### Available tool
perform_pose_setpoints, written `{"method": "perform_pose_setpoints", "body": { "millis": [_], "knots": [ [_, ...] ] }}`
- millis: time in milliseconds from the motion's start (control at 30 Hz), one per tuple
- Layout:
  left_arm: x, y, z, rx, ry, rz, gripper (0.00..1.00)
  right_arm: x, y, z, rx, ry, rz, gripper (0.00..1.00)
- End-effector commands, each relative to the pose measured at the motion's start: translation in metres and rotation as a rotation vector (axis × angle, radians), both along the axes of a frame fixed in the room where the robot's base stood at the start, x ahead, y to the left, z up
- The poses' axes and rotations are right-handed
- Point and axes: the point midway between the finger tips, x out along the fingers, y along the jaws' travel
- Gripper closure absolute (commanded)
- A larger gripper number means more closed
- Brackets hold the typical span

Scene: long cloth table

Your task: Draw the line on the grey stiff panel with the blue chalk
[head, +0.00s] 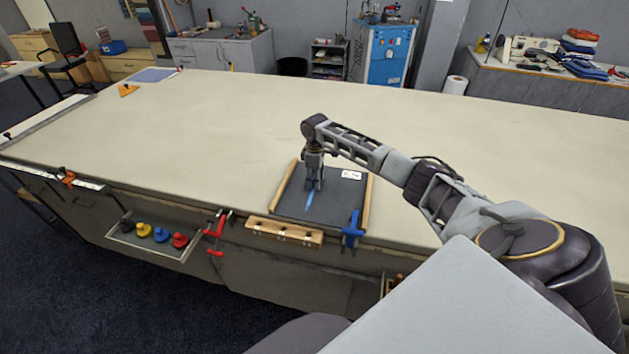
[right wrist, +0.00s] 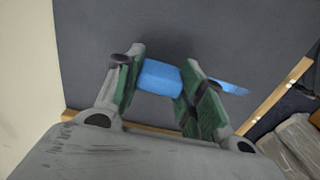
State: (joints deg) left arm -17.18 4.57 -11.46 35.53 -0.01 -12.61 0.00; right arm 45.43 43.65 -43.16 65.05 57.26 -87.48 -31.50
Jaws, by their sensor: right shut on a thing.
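The grey stiff panel (head: 288,207) lies flat near the table's front edge, between two wooden strips. It fills most of the right wrist view (right wrist: 225,30). My right gripper (head: 314,186) points down over the panel's middle. In the right wrist view my right gripper (right wrist: 158,88) is shut on the blue chalk (right wrist: 159,77), held crosswise between green finger pads. A short blue line (head: 309,201) shows on the panel, just in front of the gripper. Its end (right wrist: 232,88) shows beside a finger. I cannot tell whether the chalk touches the panel. My left gripper is out of view.
A blue clamp (head: 351,230) stands at the panel's front right corner. A wooden block (head: 284,233) sits at the front edge, with a red clamp (head: 217,231) left of it. A white label (head: 351,174) lies on the panel. The cloth table (head: 200,125) is mostly clear.

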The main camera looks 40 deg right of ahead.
Motion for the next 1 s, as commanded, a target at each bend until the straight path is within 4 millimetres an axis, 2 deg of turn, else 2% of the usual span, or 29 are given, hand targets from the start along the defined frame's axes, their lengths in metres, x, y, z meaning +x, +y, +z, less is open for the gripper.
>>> {"method": "perform_pose_setpoints", "body": {
  "millis": [533,1000],
  "knots": [
    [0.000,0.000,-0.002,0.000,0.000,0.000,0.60,0.002,-0.003,-0.001,-0.001,0.001,-0.001,0.80],
    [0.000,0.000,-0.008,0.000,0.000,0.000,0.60,0.011,-0.012,0.000,-0.001,0.001,-0.001,0.80]
  ]
}}
